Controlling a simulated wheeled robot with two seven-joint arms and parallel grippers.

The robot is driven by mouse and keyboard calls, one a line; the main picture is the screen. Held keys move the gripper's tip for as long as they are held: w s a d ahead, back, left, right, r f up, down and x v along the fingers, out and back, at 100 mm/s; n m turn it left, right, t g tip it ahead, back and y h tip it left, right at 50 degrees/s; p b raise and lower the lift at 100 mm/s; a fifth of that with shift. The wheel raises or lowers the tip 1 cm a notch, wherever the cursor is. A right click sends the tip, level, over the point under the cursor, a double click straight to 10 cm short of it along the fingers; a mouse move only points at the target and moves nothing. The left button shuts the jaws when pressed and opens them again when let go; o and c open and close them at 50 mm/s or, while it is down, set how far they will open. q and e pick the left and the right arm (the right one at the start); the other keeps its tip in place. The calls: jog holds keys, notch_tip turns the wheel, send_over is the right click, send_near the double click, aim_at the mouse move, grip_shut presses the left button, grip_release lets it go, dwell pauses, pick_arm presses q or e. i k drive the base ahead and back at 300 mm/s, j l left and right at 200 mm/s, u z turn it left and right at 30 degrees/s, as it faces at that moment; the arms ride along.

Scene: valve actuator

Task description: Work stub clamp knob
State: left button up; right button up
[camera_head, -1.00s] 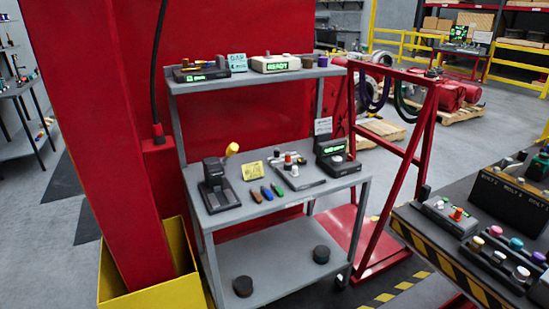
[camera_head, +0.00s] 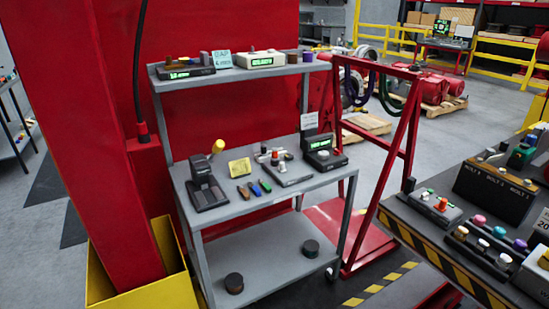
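No part is legibly marked as the stub clamp knob, so I cannot tell which one it is. Neither of my grippers is in view.
A yellow card (camera_head: 239,166) and small coloured-handled tools (camera_head: 254,189) lie between the devices. The upper shelf holds display boxes (camera_head: 261,60). A red frame (camera_head: 369,190) stands right of the cart. A dark bench (camera_head: 404,212) with knobbed boxes is at right.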

aim_at(288, 157)
jog(key=i+l+u, duration=0.1)
jog(key=u, duration=0.4)
jog(key=i+l+u, duration=0.25)
jog(key=u, duration=0.25)
jog(key=i+l, duration=0.2)
jog(key=i+l+u, duration=0.15)
jog(key=l, duration=0.25)
jog(key=i+l, duration=0.25)
jog(key=i+l+u, duration=0.1)
jog(key=l, duration=0.35)
jog(key=i+l, duration=0.25)
jog(key=i+l+u, duration=0.15)
jog(key=l, duration=0.25)
